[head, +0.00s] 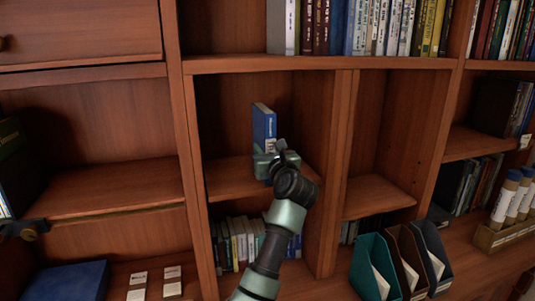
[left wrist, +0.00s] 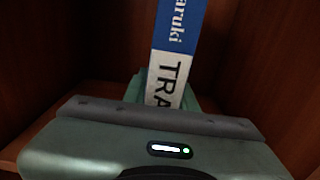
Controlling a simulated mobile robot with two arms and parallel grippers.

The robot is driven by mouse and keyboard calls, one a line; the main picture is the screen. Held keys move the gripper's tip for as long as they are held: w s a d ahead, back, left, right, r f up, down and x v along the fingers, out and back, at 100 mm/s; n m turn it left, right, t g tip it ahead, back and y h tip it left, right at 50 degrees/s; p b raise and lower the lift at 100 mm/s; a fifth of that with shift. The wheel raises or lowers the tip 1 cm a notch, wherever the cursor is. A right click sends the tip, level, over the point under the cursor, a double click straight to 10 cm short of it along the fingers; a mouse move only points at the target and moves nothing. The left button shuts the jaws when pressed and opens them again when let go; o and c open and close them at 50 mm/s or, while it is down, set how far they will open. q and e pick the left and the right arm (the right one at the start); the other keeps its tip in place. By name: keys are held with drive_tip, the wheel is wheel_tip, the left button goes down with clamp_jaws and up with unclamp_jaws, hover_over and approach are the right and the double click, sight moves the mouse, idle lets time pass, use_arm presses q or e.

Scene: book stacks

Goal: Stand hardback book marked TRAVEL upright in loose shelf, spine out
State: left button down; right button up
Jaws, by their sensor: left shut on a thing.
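A blue hardback book (head: 264,128) stands upright inside the middle shelf compartment (head: 228,180), with its spine towards me. The left wrist view shows its blue and white spine (left wrist: 177,45) with the letters "aruki" and "TRA"; the rest of the label is hidden by my gripper. My left gripper (head: 270,163) is shut on the lower part of the book. The gripper hides the book's bottom edge, so I cannot tell whether it touches the shelf board.
The compartment around the book is otherwise empty, with wooden walls close on both sides. Rows of books (head: 395,25) fill the shelf above, and more books (head: 240,240) stand below. Magazine files (head: 375,265) and a blue box (head: 68,281) stand lower down.

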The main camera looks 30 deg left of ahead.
use_arm(q)
drive_tip(key=shift+s+a, duration=0.3)
drive_tip(key=c, duration=1.4)
unclamp_jaws()
drive_tip(key=shift+s+a, duration=0.1)
drive_tip(key=shift+a, duration=0.1)
drive_tip(key=shift+o, duration=1.4)
drive_tip(key=shift+d, duration=0.25)
drive_tip(key=shift+r, duration=0.2)
drive_tip(key=b+v, duration=0.4)
drive_tip(key=v, duration=0.7)
drive_tip(key=shift+s+d, duration=0.25)
drive_tip(key=shift+d, duration=0.1)
use_arm(e)
drive_tip(key=shift+s+a+f, duration=0.15)
drive_tip(key=shift+f, duration=0.8)
drive_tip(key=shift+s+a+f, duration=0.1)
drive_tip(key=shift+a+f, duration=0.05)
drive_tip(key=shift+f, duration=0.8)
use_arm(q)
drive_tip(key=shift+f, duration=0.1)
